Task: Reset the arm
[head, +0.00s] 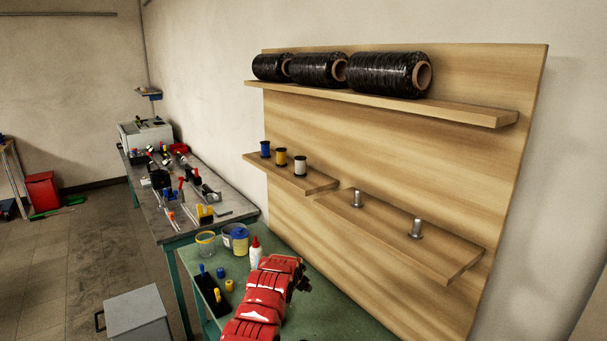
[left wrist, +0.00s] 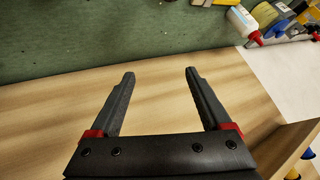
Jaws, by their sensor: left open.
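My red left arm reaches up from the bottom of the head view, over the green table beside the wooden board. Its dark gripper (head: 303,284) is small there and its fingers are hard to make out. In the left wrist view the gripper (left wrist: 158,73) is open, with two dark fingers apart and nothing between them. Pale wood fills the space behind the fingers, with a green surface beyond it. My right gripper is not in view.
The wooden board (head: 400,135) carries black tow spools (head: 388,74) on its upper shelf. Small thread spools (head: 281,158) and two metal pegs (head: 416,229) stand on lower shelves. The green table (head: 325,318) holds a white bottle (head: 255,254) and tubs (head: 238,240) near my arm.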

